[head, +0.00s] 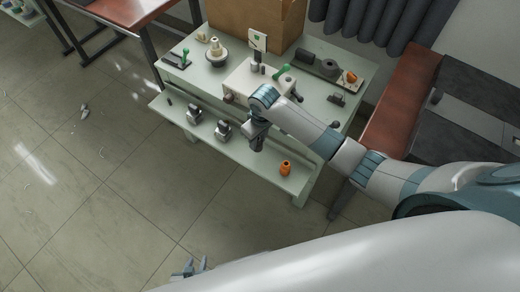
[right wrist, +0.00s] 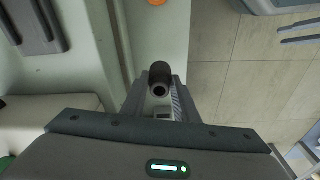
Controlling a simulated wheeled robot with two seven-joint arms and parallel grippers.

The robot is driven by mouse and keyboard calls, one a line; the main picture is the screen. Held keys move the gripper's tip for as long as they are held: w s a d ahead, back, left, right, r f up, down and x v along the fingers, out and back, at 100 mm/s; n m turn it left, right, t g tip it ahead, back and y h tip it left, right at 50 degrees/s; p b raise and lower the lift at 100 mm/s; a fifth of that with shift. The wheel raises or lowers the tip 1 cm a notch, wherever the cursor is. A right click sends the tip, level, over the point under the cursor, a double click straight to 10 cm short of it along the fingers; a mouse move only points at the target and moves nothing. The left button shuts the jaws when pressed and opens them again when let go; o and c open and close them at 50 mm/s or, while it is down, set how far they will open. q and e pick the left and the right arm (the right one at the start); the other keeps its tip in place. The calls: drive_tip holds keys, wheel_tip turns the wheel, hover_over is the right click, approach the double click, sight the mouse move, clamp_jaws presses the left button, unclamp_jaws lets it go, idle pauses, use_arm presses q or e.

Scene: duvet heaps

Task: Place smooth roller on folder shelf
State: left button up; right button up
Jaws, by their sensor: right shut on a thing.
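My right gripper (head: 257,138) is shut on a dark cylindrical roller (right wrist: 160,72), which sticks out between the fingertips in the right wrist view. In the head view the gripper is over the pale green lower shelf (head: 235,158) of the worktable, probably the folder shelf. I cannot tell whether the roller touches the shelf. My left gripper (head: 195,268) is low at the bottom of the head view, open and empty, away from the table. Its fingers also show at the upper right of the right wrist view (right wrist: 300,33).
Bare shelf lies between the gripper and the orange cylinder. Above stand a white machine (head: 250,82), a cardboard box (head: 240,18) and small parts. A red-brown bench (head: 400,95) is at right.

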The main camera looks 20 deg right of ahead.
sight(261, 142)
drive_tip(key=shift+f, duration=0.9)
drive_tip(key=shift+f, duration=1.85)
drive_tip(key=shift+f, duration=0.2)
drive_tip(key=o, duration=1.1)
drive_tip(key=shift+c, duration=0.2)
drive_tip(key=shift+r, duration=0.2)
drive_tip(key=r, duration=0.8)
drive_tip(key=s+r, duration=0.1)
drive_tip(key=r, duration=0.3)
drive_tip(key=shift+s+d, duration=0.1)
drive_tip(key=shift+d, duration=0.25)
